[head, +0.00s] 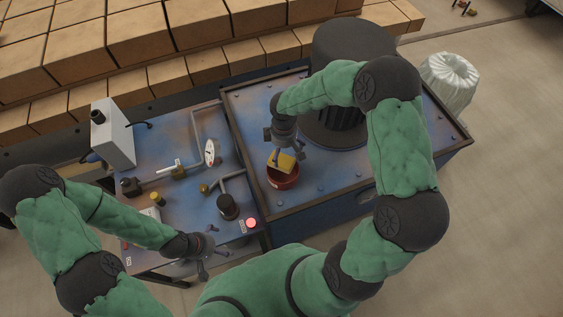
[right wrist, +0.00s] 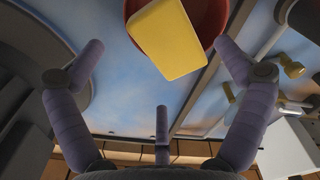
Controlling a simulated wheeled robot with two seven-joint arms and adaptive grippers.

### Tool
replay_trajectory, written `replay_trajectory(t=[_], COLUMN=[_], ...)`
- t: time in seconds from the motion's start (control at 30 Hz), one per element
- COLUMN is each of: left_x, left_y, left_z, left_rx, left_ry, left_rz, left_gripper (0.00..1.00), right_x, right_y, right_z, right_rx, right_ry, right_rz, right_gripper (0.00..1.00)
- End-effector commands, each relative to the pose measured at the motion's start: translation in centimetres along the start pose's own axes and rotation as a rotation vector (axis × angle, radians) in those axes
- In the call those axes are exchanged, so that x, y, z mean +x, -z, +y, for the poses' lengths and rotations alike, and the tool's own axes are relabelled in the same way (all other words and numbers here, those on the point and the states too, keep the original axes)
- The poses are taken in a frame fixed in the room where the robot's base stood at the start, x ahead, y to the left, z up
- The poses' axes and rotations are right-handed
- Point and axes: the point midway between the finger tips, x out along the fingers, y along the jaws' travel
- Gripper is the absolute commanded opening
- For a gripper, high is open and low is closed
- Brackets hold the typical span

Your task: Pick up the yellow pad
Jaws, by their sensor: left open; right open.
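The yellow pad (head: 283,160) lies in or on top of a round red bowl (head: 284,181) on the blue metal table. In the right wrist view the pad (right wrist: 166,38) is a flat yellow block covering part of the red bowl (right wrist: 208,14). My right gripper (head: 281,150) is right above the pad in the head view. In the right wrist view its purple fingers (right wrist: 160,60) are spread wide, with nothing between them, and the pad is beyond their tips. My left gripper (head: 203,262) is open and empty at the front edge of the left bench.
A large dark cylinder (head: 352,55) stands behind the bowl on the raised-edge table (head: 245,105). The left bench holds pipes, a gauge (head: 210,152), a white box (head: 112,135) and a lit red button (head: 251,223). Stacked bricks (head: 140,38) are behind; a white sack (head: 449,80) is at right.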

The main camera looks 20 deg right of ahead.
Motion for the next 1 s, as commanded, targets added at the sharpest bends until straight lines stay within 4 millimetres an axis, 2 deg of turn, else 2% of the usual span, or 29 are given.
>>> replay_trajectory(t=[0.03,0.27,0.53,0.57,0.7,1.0], left_x=[0.4,1.5,1.5,1.5,1.5,1.5], left_y=[0.0,0.1,0.1,0.1,0.1,0.1], left_z=[-0.1,-0.5,-0.5,-0.5,-0.5,-0.5], left_rx=[0.000,0.000,0.000,0.000,0.000,0.000], left_ry=[0.000,0.000,0.000,0.000,0.000,0.000], left_rz=[0.000,0.000,0.000,0.000,0.000,0.000], left_gripper=[1.00,1.00,1.00,1.00,1.00,1.00], right_x=[0.9,4.1,4.3,4.3,4.3,4.4], right_y=[0.0,0.1,0.1,0.1,0.1,0.1], right_z=[-0.1,-0.2,-0.1,-0.1,-0.1,-0.2], right_rx=[-0.001,-0.001,0.000,0.000,-0.001,-0.001], right_ry=[0.002,0.002,0.000,0.000,0.000,0.001], right_rz=[-0.002,-0.001,0.001,0.001,0.001,0.001], right_gripper=[1.00,1.00,1.00,0.94,0.57,0.56])
